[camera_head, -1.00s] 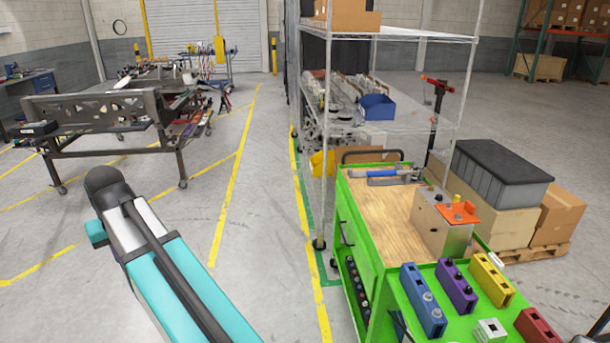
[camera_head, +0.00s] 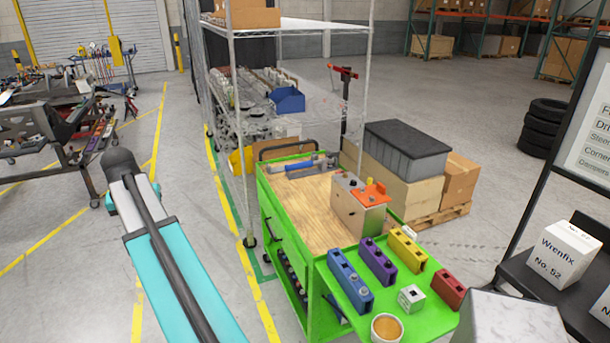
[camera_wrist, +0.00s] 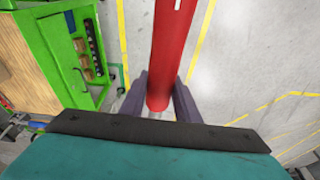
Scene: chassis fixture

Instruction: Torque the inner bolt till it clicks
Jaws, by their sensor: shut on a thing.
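My gripper (camera_wrist: 160,92) shows in the wrist view, its two dark fingers closed on either side of a red cylindrical bar (camera_wrist: 172,50). The bar runs up out of the top of the picture, so its far end is hidden. It looks like a tool handle. In the head view the dark metal chassis frame (camera_head: 40,133) stands at the left edge, partly cut off. No inner bolt can be made out on it. My gripper does not show in the head view.
A green cart (camera_head: 283,247) with a wooden top stands right of my arm, carrying a metal box (camera_head: 352,212) and coloured blocks. A wire shelf (camera_head: 300,28) stands behind it. A dark stand with white boxes (camera_head: 563,253) is at the right.

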